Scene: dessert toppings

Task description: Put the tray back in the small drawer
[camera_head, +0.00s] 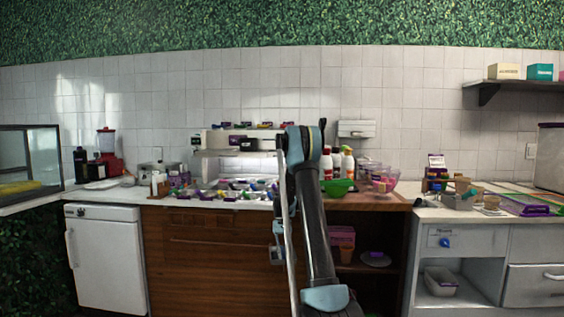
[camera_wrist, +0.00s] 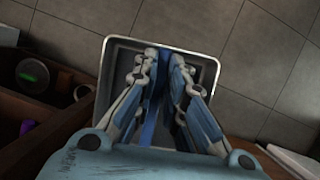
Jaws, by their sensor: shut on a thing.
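In the wrist view, a grey tray (camera_wrist: 212,75) with a pale rim and a darker inside lies under my gripper (camera_wrist: 164,62). The fingers are close together with a narrow blue strip between them, and my gripper is shut on the tray. The exact grip point is hidden by the fingers. Tiled floor shows past the tray's far rim. In the head view, my arm hides most of the gripper and the tray cannot be made out. A small drawer front (camera_head: 437,243) with a blue knob sits in the grey cabinet at right and looks shut.
A pale container (camera_head: 440,281) sits in the open niche below that drawer front. The wooden cabinet's open shelf (camera_head: 372,269) is right of my arm. The counter (camera_head: 350,201) holds bottles and bowls. A white fridge (camera_head: 106,255) stands at left.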

